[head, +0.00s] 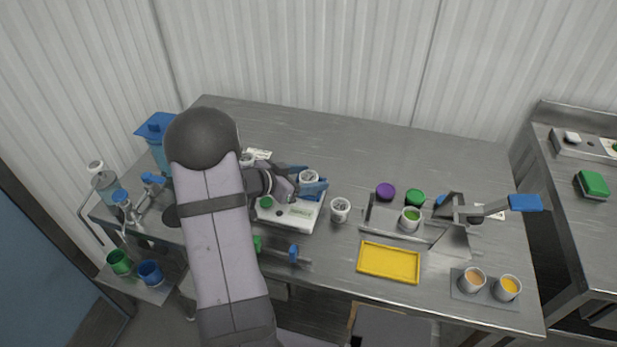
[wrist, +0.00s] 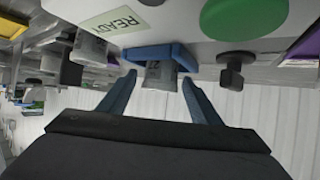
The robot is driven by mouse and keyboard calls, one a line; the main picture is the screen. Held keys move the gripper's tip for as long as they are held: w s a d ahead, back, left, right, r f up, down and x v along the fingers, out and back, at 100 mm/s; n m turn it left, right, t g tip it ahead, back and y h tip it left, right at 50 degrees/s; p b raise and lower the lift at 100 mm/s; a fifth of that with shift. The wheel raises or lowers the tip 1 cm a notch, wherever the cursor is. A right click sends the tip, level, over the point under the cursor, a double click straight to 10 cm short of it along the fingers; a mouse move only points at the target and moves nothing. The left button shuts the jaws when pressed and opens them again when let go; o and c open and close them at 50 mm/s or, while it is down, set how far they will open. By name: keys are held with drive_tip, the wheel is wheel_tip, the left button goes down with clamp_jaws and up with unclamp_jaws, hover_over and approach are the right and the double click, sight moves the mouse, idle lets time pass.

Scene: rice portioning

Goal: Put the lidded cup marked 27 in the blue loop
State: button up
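A white cup (head: 309,178) with a dark top sits at the blue loop (head: 317,189) beside the white machine. In the wrist view, which is upside down, the cup (wrist: 161,74) passes through the blue loop (wrist: 150,53). My gripper (wrist: 159,79) is open, its fingers apart on either side of this cup without visibly gripping it. In the head view my arm hides part of the gripper. A second white cup (head: 340,210) stands on the table to the right; a cup also shows left of the loop in the wrist view (wrist: 90,46). I cannot read 27 on any cup.
The white machine (head: 290,217) has a green button (head: 266,202) and a READY label (wrist: 113,19). The table's back middle is clear.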

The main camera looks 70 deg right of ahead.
drive_tip(key=shift+r, duration=0.2)
drive_tip(key=v, duration=1.2)
drive_tip(key=shift+w+f, duration=0.1)
